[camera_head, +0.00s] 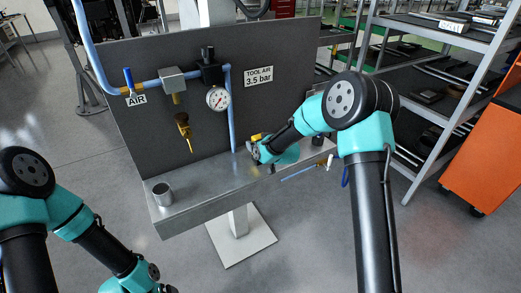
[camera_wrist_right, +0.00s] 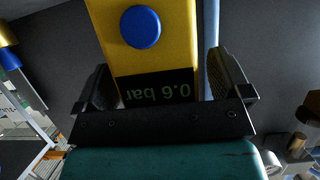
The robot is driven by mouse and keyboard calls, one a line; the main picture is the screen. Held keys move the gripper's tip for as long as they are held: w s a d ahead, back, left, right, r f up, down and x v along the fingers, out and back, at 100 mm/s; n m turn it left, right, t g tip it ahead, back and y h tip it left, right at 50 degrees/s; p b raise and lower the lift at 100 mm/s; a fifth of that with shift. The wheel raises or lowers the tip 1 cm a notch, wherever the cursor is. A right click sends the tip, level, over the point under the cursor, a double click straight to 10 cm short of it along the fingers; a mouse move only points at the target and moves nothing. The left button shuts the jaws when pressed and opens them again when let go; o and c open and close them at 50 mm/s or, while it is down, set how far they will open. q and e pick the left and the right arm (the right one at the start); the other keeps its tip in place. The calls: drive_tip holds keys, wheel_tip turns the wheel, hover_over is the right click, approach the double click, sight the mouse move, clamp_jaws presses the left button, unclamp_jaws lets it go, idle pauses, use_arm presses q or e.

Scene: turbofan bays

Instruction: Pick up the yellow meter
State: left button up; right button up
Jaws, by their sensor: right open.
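The yellow meter (camera_wrist_right: 170,55) fills the upper middle of the right wrist view. It has a round blue button and a dark display reading "0.6 bar", upside down in this view. My right gripper (camera_wrist_right: 160,82) is open, with one finger on each side of the meter and a visible gap at least on the right. In the head view the right gripper (camera_head: 257,151) is low over the metal shelf, with a small yellow part of the meter (camera_head: 256,137) showing beside it. My left arm is at lower left; its jaws are outside the frame.
A grey panel (camera_head: 150,55) stands behind the metal shelf (camera_head: 215,190). It carries a blue air pipe, a round gauge (camera_head: 217,98) and a hanging brass nozzle (camera_head: 184,130). A metal cup (camera_head: 163,194) stands at the shelf's left end. An orange cabinet (camera_head: 487,150) is at right.

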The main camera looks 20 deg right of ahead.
sight(258, 135)
drive_tip(key=shift+w, duration=0.15)
idle(0.3)
drive_tip(key=c, duration=1.1)
drive_tip(key=shift+r, duration=1.5)
drive_tip(key=shift+s+r, duration=0.2)
drive_tip(key=shift+r, duration=0.15)
drive_tip(key=s+a, duration=0.1)
drive_tip(key=s, duration=0.4)
drive_tip(key=s+a+r, duration=0.1)
drive_tip(key=s+a, duration=0.1)
drive_tip(key=s, duration=0.3)
drive_tip(key=s+a, duration=0.1)
drive_tip(key=s, duration=0.4)
drive_tip(key=shift+a+r, duration=0.15)
drive_tip(key=shift+a, duration=0.05)
drive_tip(key=w+d, duration=0.1)
drive_tip(key=w, duration=0.4)
drive_tip(key=w+d+f, duration=0.1)
drive_tip(key=w+d, duration=0.1)
drive_tip(key=w, duration=0.3)
drive_tip(key=w+d+f, duration=0.1)
drive_tip(key=w, duration=0.4)
drive_tip(key=shift+w+d, duration=0.2)
